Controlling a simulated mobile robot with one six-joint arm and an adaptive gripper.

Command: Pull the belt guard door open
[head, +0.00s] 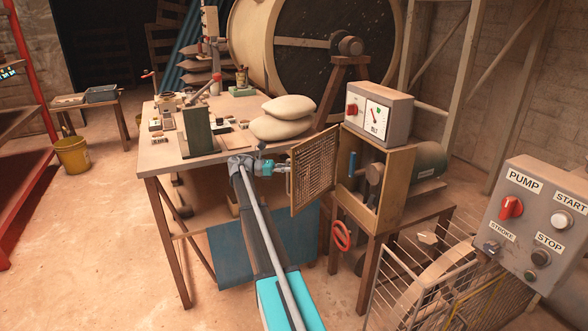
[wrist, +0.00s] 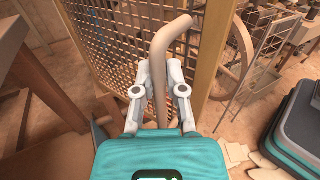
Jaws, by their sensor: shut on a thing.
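The belt guard door (head: 314,172) is a wood-framed wire mesh panel. It stands swung out from the left side of the wooden guard box (head: 398,187), whose front is open. In the wrist view the door's mesh (wrist: 112,40) fills the upper left and its wooden frame (wrist: 208,50) runs beside it. A curved tan handle (wrist: 168,45) stands out from the door. My gripper (wrist: 159,72) is shut on this handle, one finger on each side. In the head view my gripper (head: 284,169) is at the door's left face; the handle is mostly hidden there.
A workbench (head: 160,162) with sacks (head: 283,118) and tools stands close behind my arm. A grey control box (head: 378,114) sits on the guard box. A red handwheel (head: 341,236) is below the door. A pump panel (head: 535,225) and wire cage (head: 420,285) are at right.

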